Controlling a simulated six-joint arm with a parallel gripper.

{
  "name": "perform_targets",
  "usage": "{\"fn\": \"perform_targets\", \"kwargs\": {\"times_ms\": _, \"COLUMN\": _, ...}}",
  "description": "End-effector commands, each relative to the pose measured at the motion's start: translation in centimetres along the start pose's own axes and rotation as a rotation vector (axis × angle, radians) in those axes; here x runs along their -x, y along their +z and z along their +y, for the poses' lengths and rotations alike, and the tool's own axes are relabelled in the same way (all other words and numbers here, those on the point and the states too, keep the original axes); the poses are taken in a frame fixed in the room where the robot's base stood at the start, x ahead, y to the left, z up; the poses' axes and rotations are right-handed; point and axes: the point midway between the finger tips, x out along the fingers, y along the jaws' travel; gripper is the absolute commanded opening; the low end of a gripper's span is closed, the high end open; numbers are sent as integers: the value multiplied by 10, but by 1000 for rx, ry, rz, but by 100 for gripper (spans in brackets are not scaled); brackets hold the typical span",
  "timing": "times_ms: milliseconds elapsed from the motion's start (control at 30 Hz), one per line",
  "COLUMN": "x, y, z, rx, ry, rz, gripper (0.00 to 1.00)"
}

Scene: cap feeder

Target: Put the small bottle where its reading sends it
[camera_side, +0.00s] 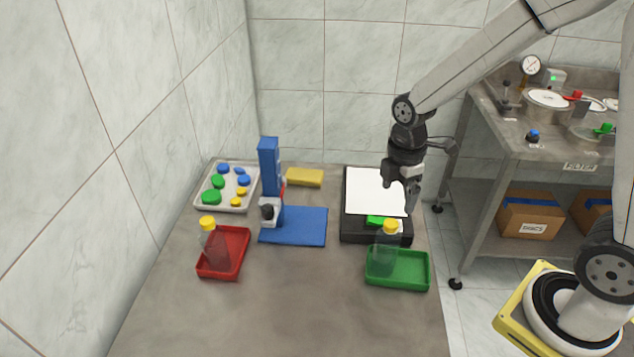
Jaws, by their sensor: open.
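Two clear bottles with yellow caps are in view. One bottle (214,248) stands upright in the left part of the red tray (236,262). The other bottle (386,254) stands upright at the left part of the green tray (410,284). I cannot tell which one the task means by small. A black scale (358,231) with a white plate (372,188) stands behind the green tray. Its green display (377,220) is partly hidden by the bottle, and its reading is illegible. My gripper (412,206) is open and empty, pointing down above the scale's right side.
A blue stand (306,224) is left of the scale. A white tray (225,206) with several coloured caps and a yellow block (305,177) lie behind. A steel bench (520,140) with gauges is at right. The front of the table (290,315) is clear.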

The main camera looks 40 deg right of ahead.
Motion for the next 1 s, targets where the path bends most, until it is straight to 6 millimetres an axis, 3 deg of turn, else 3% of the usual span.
{"fn": "perform_targets", "kwargs": {"times_ms": 733, "x": 3, "y": 0, "z": 0, "rx": -13, "ry": 3, "rz": 1, "gripper": 100}}
{"fn": "perform_targets", "kwargs": {"times_ms": 1000, "x": 4, "y": 1, "z": -9, "rx": -199, "ry": 35, "rz": 13, "gripper": 100}}
